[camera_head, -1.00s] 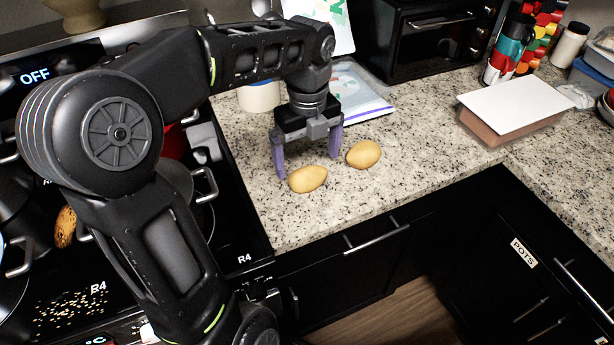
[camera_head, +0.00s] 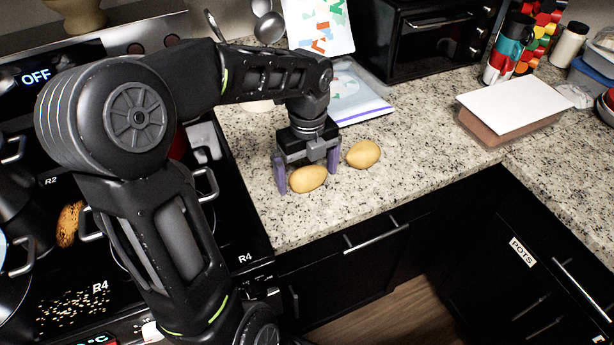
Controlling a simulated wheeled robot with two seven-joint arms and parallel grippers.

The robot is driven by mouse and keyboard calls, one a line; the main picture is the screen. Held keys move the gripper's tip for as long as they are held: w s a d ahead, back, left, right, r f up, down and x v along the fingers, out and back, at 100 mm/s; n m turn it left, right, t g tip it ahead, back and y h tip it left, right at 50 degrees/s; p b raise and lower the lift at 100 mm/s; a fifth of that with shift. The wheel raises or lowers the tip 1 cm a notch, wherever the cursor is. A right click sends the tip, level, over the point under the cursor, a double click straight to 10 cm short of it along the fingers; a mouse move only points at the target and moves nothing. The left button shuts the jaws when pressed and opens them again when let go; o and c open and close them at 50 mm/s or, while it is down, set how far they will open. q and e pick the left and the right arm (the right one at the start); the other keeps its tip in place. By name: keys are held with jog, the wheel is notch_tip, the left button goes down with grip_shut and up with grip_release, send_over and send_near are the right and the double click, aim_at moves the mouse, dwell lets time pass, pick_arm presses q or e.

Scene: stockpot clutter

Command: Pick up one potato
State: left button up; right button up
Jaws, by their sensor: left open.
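Two yellow potatoes lie on the speckled granite counter. The nearer potato (camera_head: 308,179) is at the left and the other potato (camera_head: 363,154) is a little behind it to the right. My left gripper (camera_head: 307,180) is low over the nearer potato, with its purple fingers open, one to the left and one to the right of it. I cannot tell whether the fingers touch it. The farther potato is just outside the right finger. My right gripper is not in view.
A stove with pots is at the left, below my left arm. A bag with a purple edge (camera_head: 365,108) lies behind the potatoes. A covered container (camera_head: 515,105) stands at the right. The counter (camera_head: 420,160) between is clear, ending at a front edge above black cabinets.

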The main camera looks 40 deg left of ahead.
pick_arm(q)
jog(key=c, duration=1.5)
